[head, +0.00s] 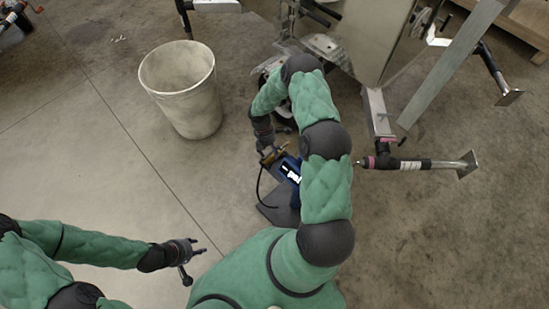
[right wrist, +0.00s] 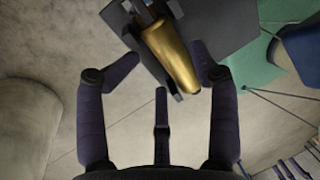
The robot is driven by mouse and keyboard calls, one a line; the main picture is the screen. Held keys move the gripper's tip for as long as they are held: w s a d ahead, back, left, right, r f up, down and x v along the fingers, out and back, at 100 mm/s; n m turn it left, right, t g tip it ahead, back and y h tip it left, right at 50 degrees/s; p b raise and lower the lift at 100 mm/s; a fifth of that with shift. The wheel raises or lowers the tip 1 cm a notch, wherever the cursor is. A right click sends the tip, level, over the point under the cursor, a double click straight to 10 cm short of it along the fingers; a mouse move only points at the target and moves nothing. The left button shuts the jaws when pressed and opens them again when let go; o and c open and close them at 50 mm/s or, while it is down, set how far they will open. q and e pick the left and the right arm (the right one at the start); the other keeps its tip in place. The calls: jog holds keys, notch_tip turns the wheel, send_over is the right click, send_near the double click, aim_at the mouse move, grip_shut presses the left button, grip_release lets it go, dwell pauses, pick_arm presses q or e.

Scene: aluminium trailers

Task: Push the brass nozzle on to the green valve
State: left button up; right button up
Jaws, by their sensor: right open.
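The brass nozzle (right wrist: 172,58) shows in the right wrist view as a tapered golden piece, its far end against a dark grey block (right wrist: 220,22). A small brass part also shows in the head view (head: 269,156), beside a blue body with a white label (head: 291,169). In the head view my right gripper (head: 268,145) is just above the brass part. My left gripper (head: 196,262) is open and empty at the lower left. I cannot make out a green valve.
A pale bin (head: 184,95) stands on the concrete floor, left of my right arm. An aluminium trailer frame (head: 455,60) and a jack with a pink ring (head: 400,164) are at the right. A black hose (head: 260,190) curves beside the blue body.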

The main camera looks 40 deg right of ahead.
jog(key=shift+s+a+f, duration=0.25)
jog(key=shift+s+f, duration=0.4)
jog(key=shift+f, duration=0.25)
jog(key=shift+r, duration=0.1)
jog(key=shift+s, duration=0.15)
grip_shut()
jog(key=shift+r, duration=0.15)
